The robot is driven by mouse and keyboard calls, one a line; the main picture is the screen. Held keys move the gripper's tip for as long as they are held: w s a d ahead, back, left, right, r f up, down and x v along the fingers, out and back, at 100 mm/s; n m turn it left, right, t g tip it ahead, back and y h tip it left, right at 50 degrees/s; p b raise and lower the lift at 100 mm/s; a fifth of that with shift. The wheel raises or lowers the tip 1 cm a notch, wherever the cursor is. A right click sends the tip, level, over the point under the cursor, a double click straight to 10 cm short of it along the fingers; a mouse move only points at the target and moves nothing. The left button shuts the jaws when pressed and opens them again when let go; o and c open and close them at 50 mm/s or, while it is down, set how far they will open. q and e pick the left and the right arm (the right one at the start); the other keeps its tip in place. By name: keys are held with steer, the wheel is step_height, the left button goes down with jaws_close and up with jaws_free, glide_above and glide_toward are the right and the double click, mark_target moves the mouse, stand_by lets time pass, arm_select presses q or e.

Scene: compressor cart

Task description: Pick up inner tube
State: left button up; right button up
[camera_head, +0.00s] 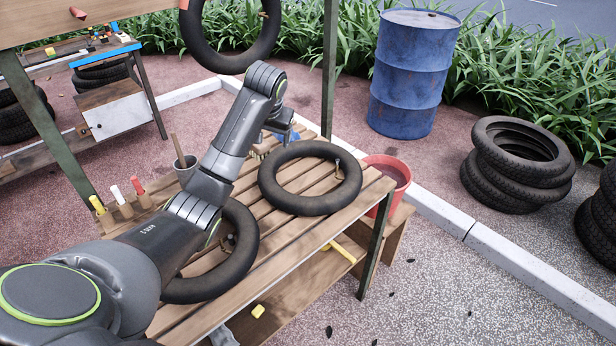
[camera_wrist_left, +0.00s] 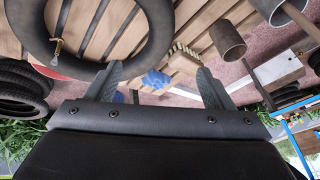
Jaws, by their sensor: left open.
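A black inner tube (camera_head: 268,184) with a brass valve lies flat on the slatted wooden table (camera_head: 240,307). A second black tube (camera_head: 246,255) lies nearer on the table, partly hidden behind my left arm. A third tube (camera_head: 230,64) hangs above, at the top. My left gripper (camera_head: 284,129) is beyond the far-left rim of the flat tube; its fingertips are hard to make out there. My right gripper is not seen.
A brush (camera_wrist_left: 185,60) and a blue cloth (camera_wrist_left: 155,80) lie near the left gripper. A pot (camera_head: 186,168) and several coloured markers (camera_head: 117,194) stand at the table's left. A red bucket (camera_head: 392,172) stands behind its right end. A blue drum (camera_head: 411,75) and stacked tyres (camera_head: 512,190) stand beyond.

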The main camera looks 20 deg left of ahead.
arm_select(q)
glide_toward(271, 163)
steer(key=x, duration=0.3)
steer(key=s+x, duration=0.1)
steer(key=x, duration=0.1)
steer(key=shift+w+f, duration=0.1)
steer(key=shift+f, duration=0.1)
steer(key=shift+w+x, duration=0.15)
steer(key=shift+x, duration=1.25)
steer(key=shift+w+x, duration=0.15)
steer(key=shift+x, duration=1.2)
steer(key=shift+r, duration=0.2)
steer(key=c, duration=1)
steer(key=shift+r, duration=0.1)
step_height(271, 163, up, 10)
steer(key=shift+f+b, duration=0.1)
steer(key=shift+b, duration=0.3)
